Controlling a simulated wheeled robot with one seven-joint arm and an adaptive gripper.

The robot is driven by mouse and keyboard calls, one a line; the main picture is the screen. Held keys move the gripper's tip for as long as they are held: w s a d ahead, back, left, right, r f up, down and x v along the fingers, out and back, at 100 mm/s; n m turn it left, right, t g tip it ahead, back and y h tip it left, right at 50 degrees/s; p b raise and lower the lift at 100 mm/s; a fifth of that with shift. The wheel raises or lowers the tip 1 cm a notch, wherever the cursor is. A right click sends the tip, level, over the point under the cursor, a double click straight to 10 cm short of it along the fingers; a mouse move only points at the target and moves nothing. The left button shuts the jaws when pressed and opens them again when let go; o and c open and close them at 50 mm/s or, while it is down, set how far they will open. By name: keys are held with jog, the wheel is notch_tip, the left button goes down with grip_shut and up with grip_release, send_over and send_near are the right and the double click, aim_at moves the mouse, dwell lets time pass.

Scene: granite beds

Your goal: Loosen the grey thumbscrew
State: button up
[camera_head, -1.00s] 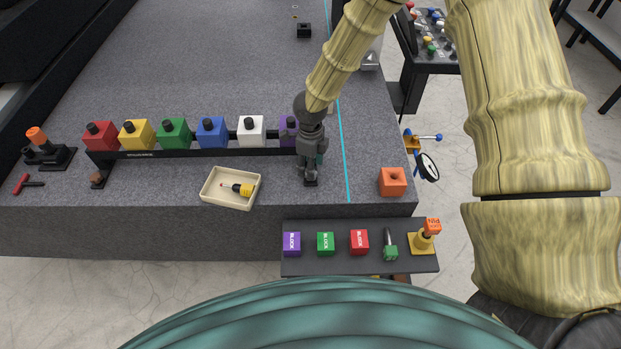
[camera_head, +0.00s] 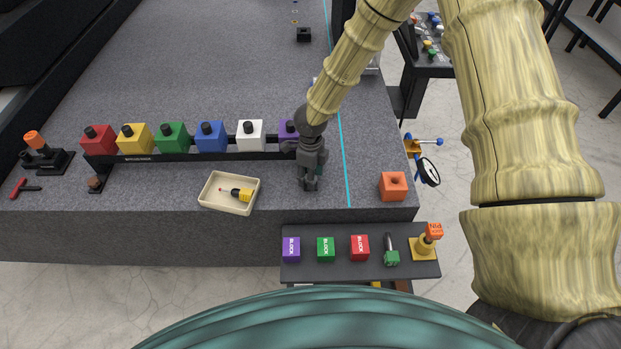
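A black rail (camera_head: 190,156) carries a row of coloured blocks, from a red block (camera_head: 98,140) at the left to a purple block (camera_head: 287,131) at the right. My gripper (camera_head: 311,187) points down at the rail's right end, just in front of and right of the purple block. It covers that end of the rail. I cannot make out the grey thumbscrew; it may be hidden by my gripper. The fingers are small and dark, so I cannot tell whether they are open or shut on something. A brown knob (camera_head: 96,182) sits at the rail's left foot.
A cream tray (camera_head: 205,199) holding a yellow-and-black item stands left of my gripper. An orange block (camera_head: 393,186) is to the right, beyond a cyan line. A lower dark shelf (camera_head: 300,273) in front holds several small things. The granite behind the rail is mostly clear.

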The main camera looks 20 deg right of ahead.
jog(key=shift+w+r+p, duration=0.1)
jog(key=shift+r+p, duration=2.1)
jog(key=shift+r, duration=0.85)
jog(key=shift+f, duration=0.2)
